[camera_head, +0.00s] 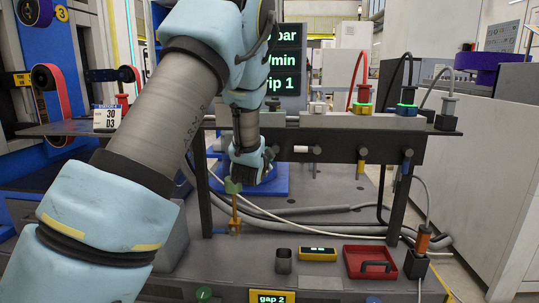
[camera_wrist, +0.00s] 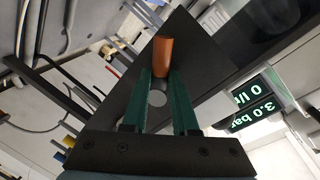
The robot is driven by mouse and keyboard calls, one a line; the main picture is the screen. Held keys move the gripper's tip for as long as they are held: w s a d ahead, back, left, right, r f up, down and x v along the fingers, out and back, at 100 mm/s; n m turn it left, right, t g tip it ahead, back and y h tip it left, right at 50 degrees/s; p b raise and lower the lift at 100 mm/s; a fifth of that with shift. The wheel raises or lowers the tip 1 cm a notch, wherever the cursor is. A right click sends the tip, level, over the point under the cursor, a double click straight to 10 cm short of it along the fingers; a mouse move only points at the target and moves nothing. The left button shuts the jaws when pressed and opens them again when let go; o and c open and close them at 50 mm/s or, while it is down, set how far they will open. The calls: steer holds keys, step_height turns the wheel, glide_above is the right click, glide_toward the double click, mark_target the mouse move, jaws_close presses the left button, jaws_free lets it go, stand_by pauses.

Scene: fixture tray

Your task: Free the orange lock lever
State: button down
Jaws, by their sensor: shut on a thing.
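The orange lock lever (camera_wrist: 149,60) shows in the wrist view as a short orange cylinder in front of a dark plate (camera_wrist: 195,50). The two green fingers of my gripper (camera_wrist: 160,78) are shut on it near their tips. In the head view my gripper (camera_head: 233,186) is low beneath the shelf. Its green fingertips are at the top of an amber upright post (camera_head: 235,213). My arm crosses the left of the head view and hides part of the shelf. I cannot tell how far the lever is turned.
The dark shelf (camera_head: 330,137) carries several connectors with cables and stands on legs around my gripper. Loose hoses lie behind. On the lower deck are a grey cup (camera_head: 283,262), a yellow gauge block (camera_head: 318,254) and a red tray (camera_head: 352,262). A display (camera_head: 277,62) stands behind.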

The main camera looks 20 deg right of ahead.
steer(key=shift+a+r+m+t+y+p, duration=0.1)
steer(key=shift+r+m+y+p, duration=0.2)
steer(key=shift+m+p, duration=0.55)
steer(key=shift+d+r+m+t+y+p, duration=0.1)
steer(key=shift+r+m+y+p, duration=0.3)
steer(key=shift+m, duration=0.7)
steer(key=shift+a+r+m+t+y+p, duration=0.1)
steer(key=shift+m+y+p, duration=0.2)
steer(key=shift+m+p, duration=0.6)
steer(key=c, duration=0.7)
jaws_free()
steer(key=p+v, duration=0.1)
steer(key=v, duration=0.9)
steer(key=shift+s+a+r, duration=0.15)
steer(key=shift+s+a, duration=0.05)
steer(key=shift+s, duration=0.1)
